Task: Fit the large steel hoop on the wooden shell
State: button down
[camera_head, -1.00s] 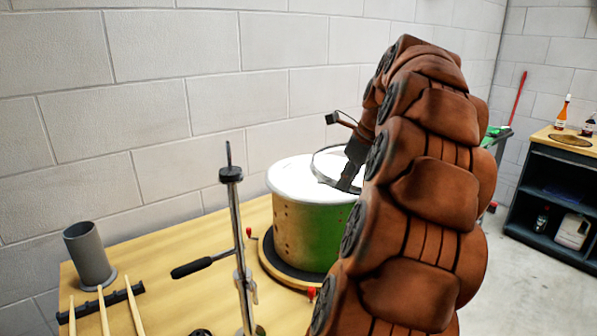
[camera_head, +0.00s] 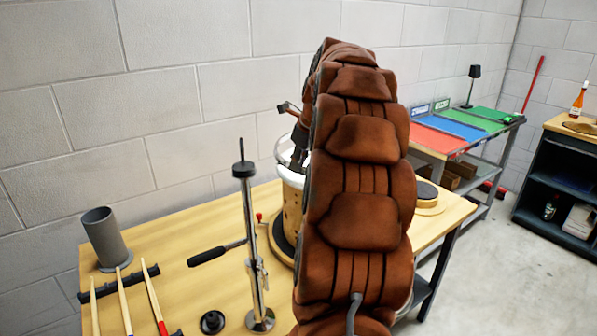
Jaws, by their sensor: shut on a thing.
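The wooden shell (camera_head: 291,208) stands upright on a dark round base (camera_head: 281,240) on the bench, with a white head on its top. My arm covers most of it. The steel hoop (camera_head: 280,150) shows as a thin ring, tilted, at the level of the shell's top or above it. Its right part is hidden behind my arm. My gripper (camera_head: 300,154) is shut on the hoop at the near right side of its visible part. I cannot tell whether the hoop touches the shell.
A metal stand (camera_head: 248,245) with a black handle rises in front of the shell. A grey cup (camera_head: 104,238) and drumsticks on a black rack (camera_head: 120,284) are at the left. A black disc (camera_head: 212,322) lies near the front. A side table (camera_head: 455,143) has coloured mats.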

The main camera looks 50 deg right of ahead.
jog(key=shift+f+p, duration=0.6)
jog(key=shift+f, duration=1.05)
jog(key=shift+f, duration=0.2)
jog(key=c, duration=1.3)
grip_release()
jog(key=shift+s, duration=0.1)
jog(key=b+v, duration=0.3)
jog(key=v, duration=0.9)
jog(key=shift+r, duration=0.2)
